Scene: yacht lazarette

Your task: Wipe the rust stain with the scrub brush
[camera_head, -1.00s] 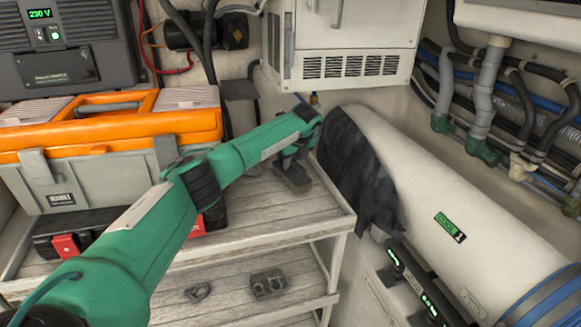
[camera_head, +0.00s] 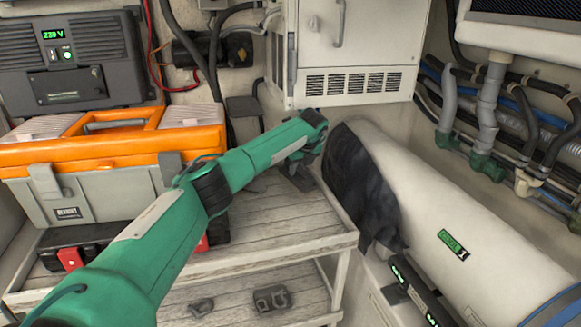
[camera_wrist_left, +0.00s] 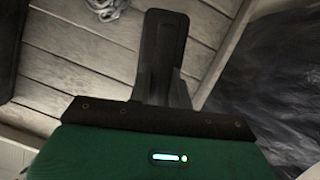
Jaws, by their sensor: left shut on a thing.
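My left gripper (camera_head: 300,176) hangs over the back right corner of the wooden top shelf, near the white cylinder. It is shut on a dark, elongated thing, probably the scrub brush (camera_wrist_left: 163,45), which shows in the left wrist view above the planks. I cannot tell the brush clearly from the black fingers, or whether it touches the shelf. I cannot make out the rust stain in either view. A pale, tangled patch (camera_wrist_left: 107,8) shows on the planks at the top of the wrist view; I cannot tell what it is. My right gripper is not in view.
An orange and grey toolbox (camera_head: 110,160) stands on the left of the shelf (camera_head: 275,215). A white cylinder with a dark cloth (camera_head: 365,190) lies close on the right. A white cabinet (camera_head: 350,50) is behind. The shelf's front right is bare.

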